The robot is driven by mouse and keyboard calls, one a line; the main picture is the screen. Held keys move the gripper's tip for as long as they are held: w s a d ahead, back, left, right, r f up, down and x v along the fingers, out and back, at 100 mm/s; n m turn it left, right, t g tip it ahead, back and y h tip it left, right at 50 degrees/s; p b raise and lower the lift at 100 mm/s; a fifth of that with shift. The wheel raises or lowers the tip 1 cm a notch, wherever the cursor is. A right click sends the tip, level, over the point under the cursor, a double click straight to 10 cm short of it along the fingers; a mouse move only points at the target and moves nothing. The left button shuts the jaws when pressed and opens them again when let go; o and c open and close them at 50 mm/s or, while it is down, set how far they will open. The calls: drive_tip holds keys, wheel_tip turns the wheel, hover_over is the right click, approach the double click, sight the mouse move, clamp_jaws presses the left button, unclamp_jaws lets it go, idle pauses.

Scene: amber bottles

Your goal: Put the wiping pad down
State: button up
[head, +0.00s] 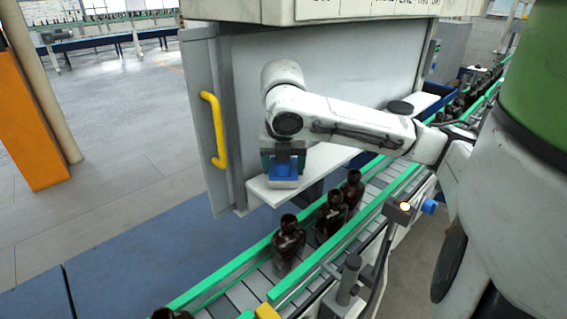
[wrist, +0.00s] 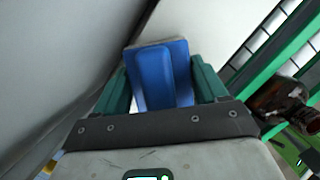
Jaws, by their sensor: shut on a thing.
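The wiping pad (wrist: 160,80) is blue with a raised block on top, and it fills the space between the green fingers of my gripper (wrist: 163,88) in the wrist view. In the head view the blue pad (head: 284,169) shows below my gripper (head: 284,158), over the left part of a white shelf (head: 318,161) on the front of the grey cabinet. My gripper is shut on the pad and points down. The pad's underside is hidden, so I cannot tell whether it touches the shelf.
Dark amber bottles (head: 288,245) stand on the conveyor (head: 245,292) between green rails, just in front of the shelf. A yellow handle (head: 214,130) sticks out from the cabinet on the left. A dark round object (head: 400,107) rests on the shelf's right part. The shelf between is partly bare.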

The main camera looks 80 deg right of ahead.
drive_tip(key=shift+f, duration=0.15)
drive_tip(key=o, duration=1.1)
drive_tip(key=shift+o, duration=0.2)
